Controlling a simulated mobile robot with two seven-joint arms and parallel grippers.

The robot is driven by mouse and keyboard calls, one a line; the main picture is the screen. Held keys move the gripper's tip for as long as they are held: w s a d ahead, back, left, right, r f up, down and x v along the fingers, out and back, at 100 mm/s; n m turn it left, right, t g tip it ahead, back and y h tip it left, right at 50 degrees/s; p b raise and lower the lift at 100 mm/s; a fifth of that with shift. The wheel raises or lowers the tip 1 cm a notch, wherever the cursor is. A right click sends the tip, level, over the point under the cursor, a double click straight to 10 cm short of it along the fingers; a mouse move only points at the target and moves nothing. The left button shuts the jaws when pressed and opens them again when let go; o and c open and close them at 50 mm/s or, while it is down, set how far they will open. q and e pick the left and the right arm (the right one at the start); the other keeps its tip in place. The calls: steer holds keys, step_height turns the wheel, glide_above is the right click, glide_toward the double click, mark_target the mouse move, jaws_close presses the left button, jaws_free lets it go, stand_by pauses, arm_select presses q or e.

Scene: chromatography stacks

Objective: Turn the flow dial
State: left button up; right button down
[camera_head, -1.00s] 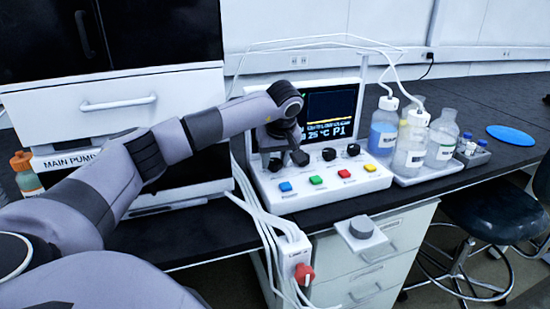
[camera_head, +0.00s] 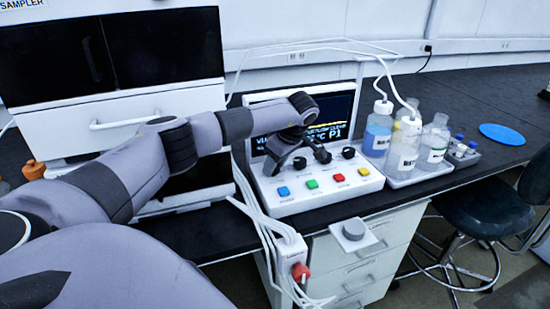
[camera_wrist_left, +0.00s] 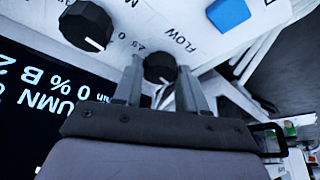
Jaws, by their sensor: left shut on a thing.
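The flow dial (camera_wrist_left: 160,68) is a black knob with a pale pointer line, beside the printed word FLOW in the left wrist view. My left gripper (camera_wrist_left: 157,82) is shut on it, with one finger on each side. In the head view my left gripper (camera_head: 288,160) is down at the white control panel (camera_head: 315,196), and its dark jaws largely hide the dial there. My right gripper is not in view.
Another black knob (camera_wrist_left: 86,25) sits close by in the wrist view. A blue button (camera_head: 283,191) lies in front of the gripper. Bottles stand in a tray (camera_head: 430,172) to the right. White cables and a box with a red knob (camera_head: 300,272) hang at the bench front.

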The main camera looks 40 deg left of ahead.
arm_select(q)
steer(key=shift+n, duration=0.6)
steer(key=o, duration=1.1)
steer(key=shift+c, duration=0.2)
steer(key=v, duration=0.7)
steer(key=shift+r, duration=0.2)
steer(key=shift+w, duration=0.2)
